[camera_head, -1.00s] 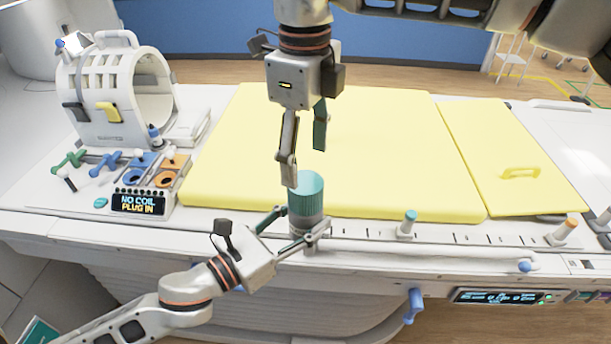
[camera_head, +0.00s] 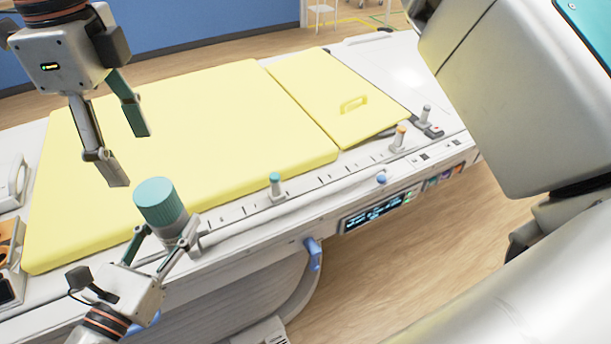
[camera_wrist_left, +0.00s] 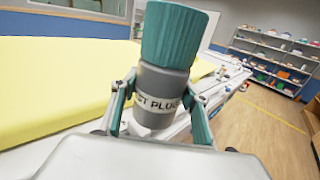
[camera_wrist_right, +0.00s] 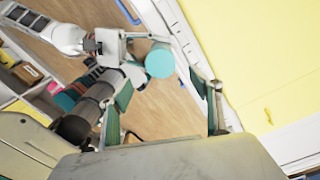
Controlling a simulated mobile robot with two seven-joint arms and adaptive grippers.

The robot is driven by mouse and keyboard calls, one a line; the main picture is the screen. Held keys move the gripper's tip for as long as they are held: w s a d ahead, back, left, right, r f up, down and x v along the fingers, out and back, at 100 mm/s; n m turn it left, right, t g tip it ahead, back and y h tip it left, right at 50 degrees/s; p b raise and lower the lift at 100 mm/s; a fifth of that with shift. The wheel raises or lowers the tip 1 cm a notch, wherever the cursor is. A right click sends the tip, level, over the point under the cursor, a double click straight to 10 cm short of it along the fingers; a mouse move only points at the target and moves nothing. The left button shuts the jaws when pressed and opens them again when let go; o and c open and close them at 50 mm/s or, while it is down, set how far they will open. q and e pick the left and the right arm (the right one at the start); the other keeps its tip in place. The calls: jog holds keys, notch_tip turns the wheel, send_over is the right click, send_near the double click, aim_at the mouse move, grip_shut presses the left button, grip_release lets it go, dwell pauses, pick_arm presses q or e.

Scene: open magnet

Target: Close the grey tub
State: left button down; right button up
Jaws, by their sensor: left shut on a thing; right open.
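The grey tub (camera_wrist_left: 160,88) bears a label reading in part "ST PLUG". A ribbed teal cap (camera_wrist_left: 175,35) sits on top of it; I cannot tell how tightly. In the head view the cap (camera_head: 157,200) shows above the grey body (camera_head: 172,226). My left gripper (camera_head: 165,241) is shut around the tub's body and holds it at the front edge of the bed. My right gripper (camera_head: 128,157) is open and empty, above and a little left of the cap. The right wrist view shows the round cap top (camera_wrist_right: 160,60) beyond the open fingers.
The yellow mattress (camera_head: 180,130) covers the bed behind the tub. A separate yellow panel with a handle (camera_head: 338,100) lies to its right. A blue lever (camera_head: 314,254) hangs below.

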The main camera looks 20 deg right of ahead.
pick_arm(q)
jog(key=shift+r, duration=0.1)
pick_arm(e)
jog(key=s+a+f+m+g+y, duration=0.2)
jog(key=s+a+f+g+y, duration=0.3)
jog(key=s+a+g+y, duration=0.45)
jog(key=w+d+f+m+t+y, duration=0.2)
jog(key=w+d+m+t+y, duration=0.1)
jog(key=d+m+t+y, duration=0.5)
jog(key=w+d+f+m+t+y, duration=0.2)
jog(key=d+f+m+t+y, duration=0.15)
jog(key=d+m, duration=0.45)
jog(key=w+d+f+m+t+h, duration=0.2)
jog(key=d+f+m+t+h, duration=1.05)
jog(key=m, duration=0.55)
jog(key=s+d+f+m+g+h, duration=0.1)
jog(key=s+d+f+m+h, duration=0.1)
jog(key=f, duration=0.7)
jog(key=s+d+f+m+g+h, duration=0.1)
jog(key=s+d+f+m, duration=0.3)
jog(key=f, duration=0.6)
jog(key=s+d+f+m+g+h, duration=0.2)
jog(key=s+d+f+m+h, duration=0.1)
jog(key=f, duration=0.7)
jog(key=shift+s+d+m, duration=0.35)
jog(key=shift+s+m, duration=0.25)
jog(key=shift+s, duration=0.15)
